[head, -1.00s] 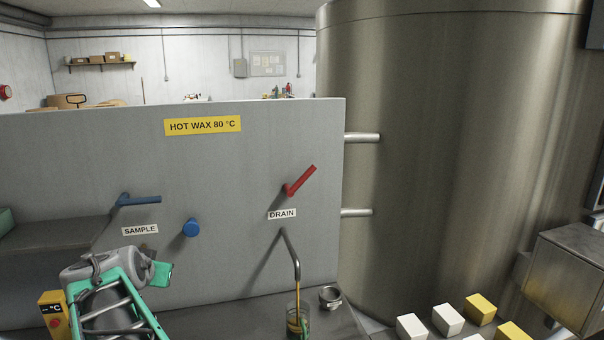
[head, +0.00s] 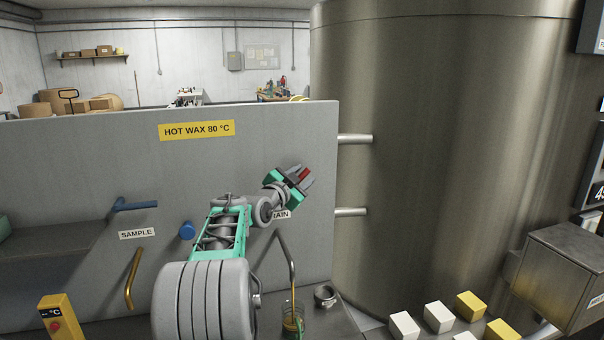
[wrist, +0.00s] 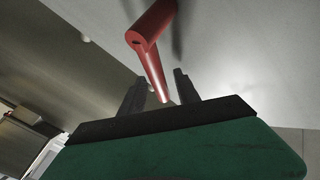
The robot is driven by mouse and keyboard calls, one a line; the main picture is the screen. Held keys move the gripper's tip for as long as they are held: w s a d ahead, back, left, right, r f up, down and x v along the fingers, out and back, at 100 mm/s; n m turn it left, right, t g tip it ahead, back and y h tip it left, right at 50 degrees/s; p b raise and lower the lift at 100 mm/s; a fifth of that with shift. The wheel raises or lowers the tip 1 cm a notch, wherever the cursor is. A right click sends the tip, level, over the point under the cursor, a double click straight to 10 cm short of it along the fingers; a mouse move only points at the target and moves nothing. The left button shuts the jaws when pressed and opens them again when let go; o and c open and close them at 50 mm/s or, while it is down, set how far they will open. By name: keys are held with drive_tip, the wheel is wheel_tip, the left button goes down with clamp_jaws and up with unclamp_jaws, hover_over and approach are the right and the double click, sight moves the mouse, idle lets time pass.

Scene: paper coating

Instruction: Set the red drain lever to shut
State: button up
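The red drain lever (head: 304,174) is on the grey panel above the DRAIN label (head: 281,214), which my arm partly covers. In the head view most of the lever is hidden by my gripper (head: 302,179). In the wrist view the red lever (wrist: 151,50) runs from its pivot end at the top down to between the two dark fingers of my gripper (wrist: 158,88). The fingers stand apart on either side of the lever tip, with a gap visible.
A blue sample lever (head: 135,204) and a blue knob (head: 187,230) are left on the panel. A steel tank (head: 440,150) with two pipes stands at the right. White and yellow blocks (head: 470,304) sit at the lower right. A small metal cup (head: 325,296) stands beside the glass.

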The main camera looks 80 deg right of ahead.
drive_tip(key=shift+c, duration=0.5)
clamp_jaws()
idle(0.9)
